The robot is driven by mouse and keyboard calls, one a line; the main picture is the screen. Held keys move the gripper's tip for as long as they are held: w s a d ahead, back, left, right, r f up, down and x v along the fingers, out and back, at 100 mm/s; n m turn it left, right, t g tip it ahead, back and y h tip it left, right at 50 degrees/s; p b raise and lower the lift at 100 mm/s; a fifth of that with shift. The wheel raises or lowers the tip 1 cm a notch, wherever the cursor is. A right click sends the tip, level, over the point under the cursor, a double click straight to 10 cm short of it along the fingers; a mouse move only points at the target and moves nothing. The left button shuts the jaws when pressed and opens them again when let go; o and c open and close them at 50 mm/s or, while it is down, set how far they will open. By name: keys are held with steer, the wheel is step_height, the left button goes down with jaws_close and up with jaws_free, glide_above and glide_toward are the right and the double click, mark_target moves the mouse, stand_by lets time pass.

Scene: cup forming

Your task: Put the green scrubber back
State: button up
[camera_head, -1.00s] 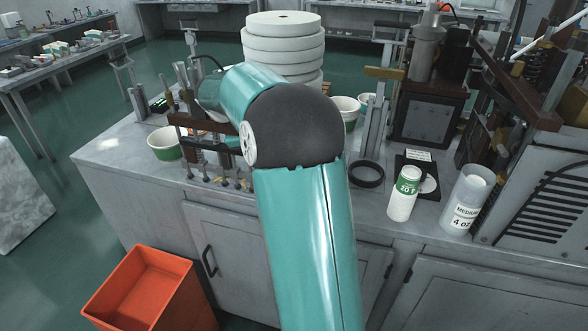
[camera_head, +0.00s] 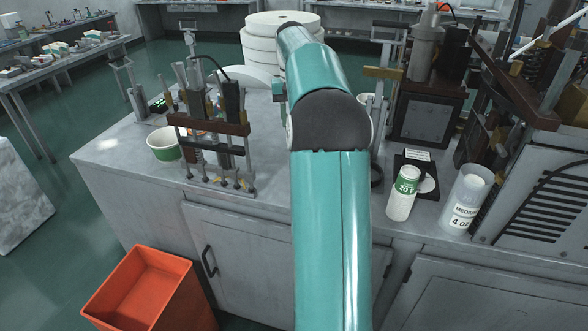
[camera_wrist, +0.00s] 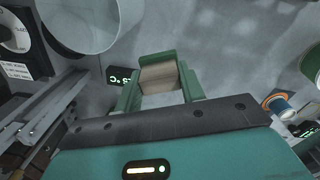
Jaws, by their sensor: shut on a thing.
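In the wrist view, my gripper (camera_wrist: 160,97) is shut on a green block with a tan face, which I take to be the green scrubber (camera_wrist: 158,75). It sits between the green fingers, above a grey surface. My fingers hide part of it. In the head view, my teal arm reaches away over the workbench, and both gripper and scrubber are hidden behind it.
A fixture with upright rods (camera_head: 210,125) stands on the bench (camera_head: 110,150), beside a green-banded cup (camera_head: 163,144). White rolls (camera_head: 262,45) stack behind my arm. A labelled bottle (camera_head: 403,194) and clear container (camera_head: 465,200) stand right. An orange bin (camera_head: 140,290) is below.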

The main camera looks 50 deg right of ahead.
step_height(320, 180, down, 13)
steer(key=shift+w+f, duration=0.1)
steer(key=shift+f, duration=0.1)
stand_by(0.5)
steer(key=o, duration=1)
steer(key=shift+f, duration=0.15)
